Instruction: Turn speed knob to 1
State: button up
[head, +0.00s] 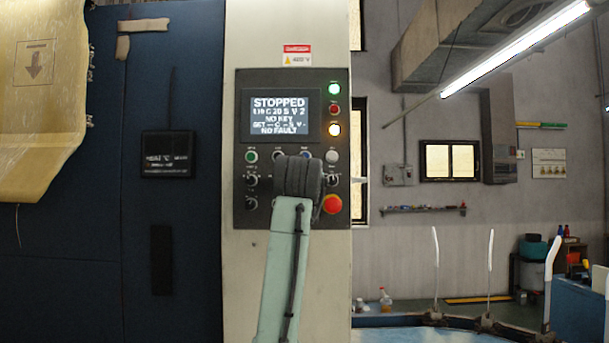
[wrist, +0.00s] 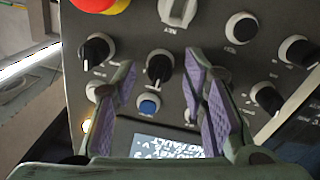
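The control panel (head: 241,130) holds several black knobs, and their labels are too small to read, so I cannot tell which is the speed knob. In the wrist view, a black knob (wrist: 160,68) with a white pointer mark sits between the purple-padded fingers of my gripper (wrist: 161,62). The fingers are open, one on each side of it, with gaps visible. In the head view my arm's end hides the fingers and this knob. The display (head: 279,114) reads STOPPED, with NO KEY and NO FAULT; it also shows in the wrist view (wrist: 165,146).
A blue button (wrist: 149,107) lies close to the fingers. Other knobs (wrist: 97,50) (wrist: 266,97) stand to either side. A key switch (wrist: 178,10) and a red stop button (head: 333,204) are near.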

jog(key=shift+c, duration=0.5)
grip_shut()
